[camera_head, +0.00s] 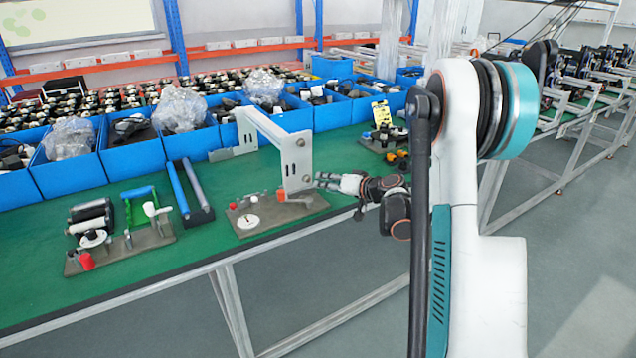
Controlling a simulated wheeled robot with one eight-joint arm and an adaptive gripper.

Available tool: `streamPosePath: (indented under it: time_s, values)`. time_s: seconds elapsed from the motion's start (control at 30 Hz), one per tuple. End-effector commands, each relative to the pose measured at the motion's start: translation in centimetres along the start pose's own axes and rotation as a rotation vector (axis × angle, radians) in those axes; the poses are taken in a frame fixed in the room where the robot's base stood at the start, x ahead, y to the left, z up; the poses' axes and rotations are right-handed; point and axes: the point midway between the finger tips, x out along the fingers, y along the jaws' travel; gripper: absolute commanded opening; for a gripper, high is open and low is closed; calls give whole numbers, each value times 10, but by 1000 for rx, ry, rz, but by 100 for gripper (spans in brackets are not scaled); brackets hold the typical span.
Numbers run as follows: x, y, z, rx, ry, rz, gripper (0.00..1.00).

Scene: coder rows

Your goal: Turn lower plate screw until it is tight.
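A pale upright plate (291,160) with small dark holes or screws stands on a grey fixture base (262,220) on the green bench. A small dark spot low on the plate (306,179) may be the lower screw; it is too small to be sure. My gripper (320,181) points left, with its fingertips at the right edge of the plate, close to its lower part. I cannot tell whether the tips touch the screw. The finger gap is too small to read.
An orange block (281,196) and a white disc (248,221) sit on the fixture base. Left are a second fixture (118,249) and two rollers (190,190). Blue bins (130,148) line the back. The green bench top (215,245) is bare near its front edge.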

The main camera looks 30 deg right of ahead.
Motion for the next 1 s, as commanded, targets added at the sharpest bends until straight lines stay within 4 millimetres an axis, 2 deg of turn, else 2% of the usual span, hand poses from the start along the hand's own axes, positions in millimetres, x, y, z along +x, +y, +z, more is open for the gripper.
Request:
streamPosePath:
  time_s: [0.1,0.33,1.0]
  values:
    - [-23,1,0,0,1,2,38]
    - [-46,0,0,0,1,1,38]
    - [-48,-5,0,-9,-11,6,38]
